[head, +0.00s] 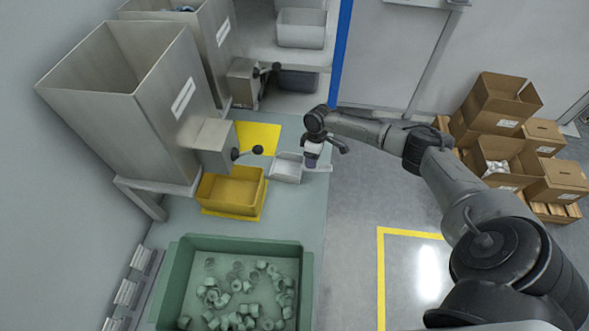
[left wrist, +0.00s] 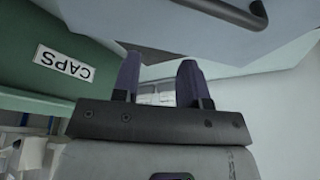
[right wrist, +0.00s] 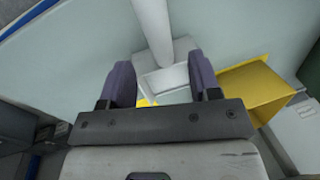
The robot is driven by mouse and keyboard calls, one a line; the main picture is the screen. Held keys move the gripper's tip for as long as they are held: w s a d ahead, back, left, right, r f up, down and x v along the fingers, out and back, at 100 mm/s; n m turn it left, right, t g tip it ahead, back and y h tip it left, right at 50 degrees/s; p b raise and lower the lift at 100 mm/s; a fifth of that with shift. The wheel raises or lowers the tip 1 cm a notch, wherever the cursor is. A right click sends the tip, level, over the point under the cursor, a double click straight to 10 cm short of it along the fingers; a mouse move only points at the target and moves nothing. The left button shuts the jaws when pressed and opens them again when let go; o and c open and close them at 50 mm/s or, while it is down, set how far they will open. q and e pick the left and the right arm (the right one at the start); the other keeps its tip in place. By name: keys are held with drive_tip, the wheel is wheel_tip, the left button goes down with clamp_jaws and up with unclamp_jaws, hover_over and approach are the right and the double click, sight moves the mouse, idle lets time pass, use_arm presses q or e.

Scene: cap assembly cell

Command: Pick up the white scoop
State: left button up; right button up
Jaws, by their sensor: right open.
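In the right wrist view my right gripper (right wrist: 162,82) is open. The scoop's handle (right wrist: 154,28) and part of its tray show beyond and between the fingers, and the handle is not gripped. Whether a finger touches it I cannot tell. My left gripper (left wrist: 160,80) shows only in its own wrist view, with a gap between its fingers and nothing held.
A yellow bin (head: 231,192) stands left of the scoop under a steel hopper (head: 135,95). The left wrist view shows a green wall labelled CAPS (left wrist: 65,64). Cardboard boxes (head: 500,103) stand far right.

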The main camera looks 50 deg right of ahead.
sight(303, 167)
use_arm(q)
drive_tip(key=shift+a+f+b, duration=0.15)
drive_tip(key=shift+f+b, duration=0.15)
use_arm(e)
drive_tip(key=f, duration=0.3)
drive_tip(key=s+f, duration=0.1)
drive_tip(key=shift+a+f, duration=0.25)
drive_tip(key=shift+a, duration=0.1)
use_arm(q)
drive_tip(key=shift+a, duration=0.1)
use_arm(e)
drive_tip(key=shift+a+f, duration=0.1)
drive_tip(key=shift+f, duration=0.2)
drive_tip(key=shift+c, duration=0.4)
use_arm(q)
drive_tip(key=shift+d, duration=0.25)
use_arm(e)
clamp_jaws()
drive_tip(key=shift+r, duration=0.1)
